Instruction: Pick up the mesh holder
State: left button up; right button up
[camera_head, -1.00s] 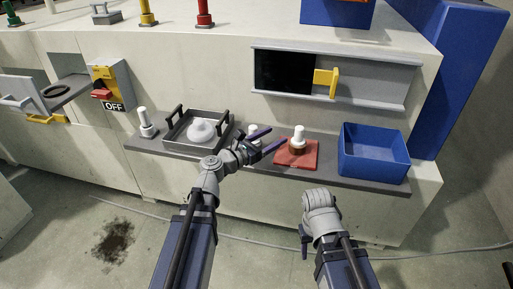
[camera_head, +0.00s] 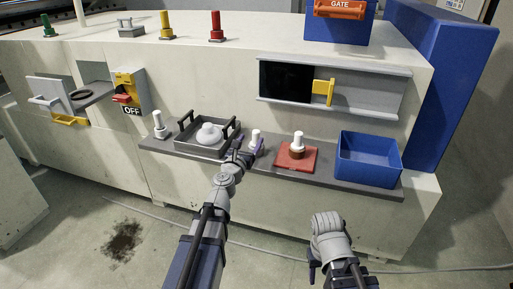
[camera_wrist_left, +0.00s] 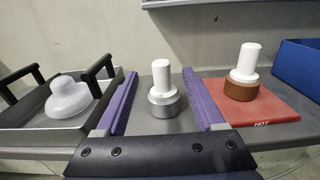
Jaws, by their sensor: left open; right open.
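Several white-handled pieces stand on the grey shelf, and I cannot tell for sure which is the mesh holder. One with a silver round base (camera_head: 256,138) stands upright between the tray and the red mat; it also shows in the left wrist view (camera_wrist_left: 161,90). My left gripper (camera_head: 248,149) is open, its purple fingers on either side of this silver-based piece in the left wrist view and not touching it. Another piece with a copper-brown base (camera_head: 297,146) stands on the red mat. A third (camera_head: 159,126) stands at the shelf's left end. My right gripper (camera_head: 313,268) is low, away from the shelf.
A grey tray (camera_head: 188,146) with black handles holds a white domed piece (camera_head: 208,134), left of my left gripper. The red mat (camera_head: 283,163), marked HOT, and an open blue bin (camera_head: 367,173) are to its right. The machine's wall rises behind the shelf (camera_head: 330,183).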

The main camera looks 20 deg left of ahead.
aim_at(255, 136)
pick_arm(q)
jog(key=shift+w+d+f+b, duration=0.1)
jog(key=shift+w+f+b, duration=0.05)
jog(key=shift+w, duration=1)
jog(key=shift+w+f+b, duration=0.15)
jog(key=shift+w, duration=1)
jog(key=shift+w+d+f+b, duration=0.1)
jog(key=shift+w+f+b, duration=0.05)
jog(key=shift+w, duration=1)
grip_shut()
